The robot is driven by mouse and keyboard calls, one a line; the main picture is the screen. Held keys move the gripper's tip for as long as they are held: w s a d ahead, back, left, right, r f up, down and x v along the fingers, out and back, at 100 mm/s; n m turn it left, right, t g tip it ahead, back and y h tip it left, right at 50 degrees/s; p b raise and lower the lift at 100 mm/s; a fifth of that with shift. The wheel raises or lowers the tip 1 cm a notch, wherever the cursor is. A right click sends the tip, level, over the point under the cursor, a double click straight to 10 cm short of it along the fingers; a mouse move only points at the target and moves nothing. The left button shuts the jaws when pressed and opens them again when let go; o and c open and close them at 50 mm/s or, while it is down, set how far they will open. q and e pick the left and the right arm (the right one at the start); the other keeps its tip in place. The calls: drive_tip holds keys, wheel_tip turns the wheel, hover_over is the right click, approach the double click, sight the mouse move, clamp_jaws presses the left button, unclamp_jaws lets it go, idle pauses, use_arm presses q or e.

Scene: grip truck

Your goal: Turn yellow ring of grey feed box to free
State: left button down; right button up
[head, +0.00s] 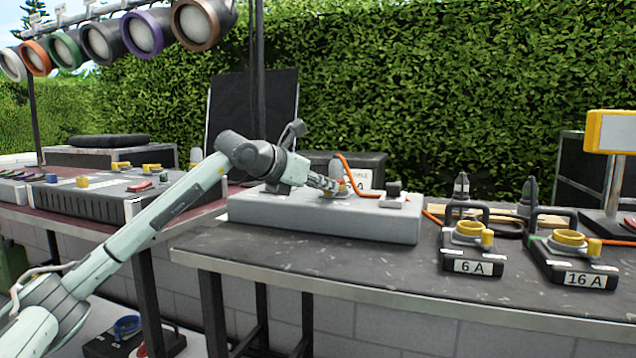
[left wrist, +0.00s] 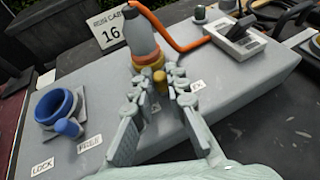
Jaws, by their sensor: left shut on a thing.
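The grey feed box (head: 320,224) lies on the dark table, and its top fills much of the left wrist view (left wrist: 100,108). A grey plug with an orange cable (left wrist: 140,40) stands in the yellow ring (left wrist: 151,63) on the box. My left gripper (head: 336,187) is low over the box top. In the left wrist view its fingers (left wrist: 161,84) are closed on the ring's small yellow knob (left wrist: 161,78). A label beside the right finger is partly covered. My right gripper is not in view.
A blue ring (left wrist: 52,105) with a knob sits on the same box, near labels reading LOCK and apparently FREE. A switch unit (left wrist: 240,38) is at the box's other end. Black boxes marked 6 A (head: 478,267) and 16 A (head: 580,279) stand to the right.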

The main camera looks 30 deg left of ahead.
use_arm(q)
drive_tip(key=shift+d+n+y, duration=0.5)
drive_tip(key=shift+w+d+n+y, duration=0.2)
drive_tip(key=shift+d+n+y, duration=0.25)
drive_tip(key=shift+n+y, duration=0.4)
drive_tip(key=shift+w+d+n+g+y+b, duration=0.2)
drive_tip(key=shift+d+n+y, duration=0.1)
drive_tip(key=shift+n+y, duration=0.5)
drive_tip(key=shift+w+d+n+g+y+b, duration=0.15)
drive_tip(key=shift+d+n+g+y, duration=0.1)
drive_tip(key=shift+n+y, duration=0.45)
drive_tip(key=shift+y, duration=0.25)
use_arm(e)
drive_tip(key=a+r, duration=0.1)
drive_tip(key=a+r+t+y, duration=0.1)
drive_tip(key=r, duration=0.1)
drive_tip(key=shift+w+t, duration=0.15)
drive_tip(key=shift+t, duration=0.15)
use_arm(q)
drive_tip(key=c, duration=1.5)
unclamp_jaws()
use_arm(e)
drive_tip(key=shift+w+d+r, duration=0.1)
